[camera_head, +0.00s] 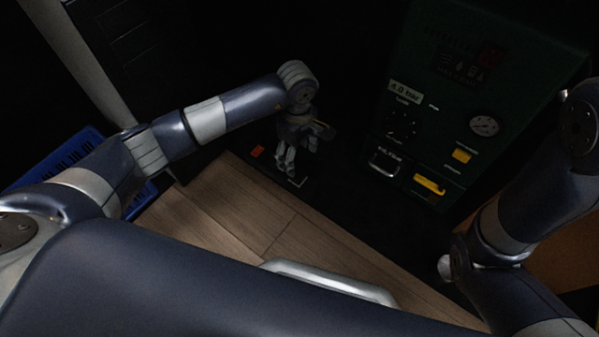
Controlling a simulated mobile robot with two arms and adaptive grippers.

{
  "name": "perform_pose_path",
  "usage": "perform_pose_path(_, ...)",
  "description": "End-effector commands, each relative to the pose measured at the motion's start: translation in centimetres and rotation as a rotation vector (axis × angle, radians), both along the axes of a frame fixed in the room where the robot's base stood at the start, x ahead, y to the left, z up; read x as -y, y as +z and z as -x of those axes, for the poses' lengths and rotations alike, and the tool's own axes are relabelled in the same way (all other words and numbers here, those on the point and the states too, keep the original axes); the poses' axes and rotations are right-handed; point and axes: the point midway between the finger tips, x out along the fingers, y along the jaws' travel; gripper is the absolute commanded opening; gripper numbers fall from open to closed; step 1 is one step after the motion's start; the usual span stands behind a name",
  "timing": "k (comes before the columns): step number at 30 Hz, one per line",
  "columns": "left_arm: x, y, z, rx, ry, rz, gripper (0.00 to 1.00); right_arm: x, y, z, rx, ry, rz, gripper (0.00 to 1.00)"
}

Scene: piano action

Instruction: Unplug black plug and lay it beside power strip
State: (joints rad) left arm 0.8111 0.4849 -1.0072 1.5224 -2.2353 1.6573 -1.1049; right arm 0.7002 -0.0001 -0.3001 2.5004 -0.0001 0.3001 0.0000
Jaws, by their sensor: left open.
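A dark power strip with a red switch (257,151) lies on the dark floor at the edge of the wooden boards, left of the picture's middle. My left gripper (287,168) points down over the strip, just right of the red switch. Its jaws are open, and its fingers cover part of the strip. I cannot make out the black plug: it is hidden by the fingers or lost against the dark floor. My right arm shows at the right edge, but its gripper is not visible.
A dark green machine (455,115) with a dial, knobs and yellow parts stands behind, to the right. A blue crate (75,155) is at the left.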

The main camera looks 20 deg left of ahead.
Motion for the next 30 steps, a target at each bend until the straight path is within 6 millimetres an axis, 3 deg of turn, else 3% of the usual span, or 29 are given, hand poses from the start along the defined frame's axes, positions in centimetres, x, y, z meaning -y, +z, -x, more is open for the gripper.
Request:
perform_pose_path(8, 0.0, -2.1, 0.0, -0.001, 0.0, 0.001, 0.68, 0.0, -1.8, 0.0, 0.0, 0.0, 0.0, 0.0)
perform_pose_path(21, 0.0, -8.0, 0.0, 0.0, 0.001, -0.001, 0.68, 0.0, -6.3, 0.0, 0.0, 0.0, 0.001, 0.0)
perform_pose_path(30, 0.0, -9.0, 0.0, 0.001, 0.0, 0.0, 0.68, 0.0, -6.7, 0.0, 0.0, 0.0, 0.001, 0.0)
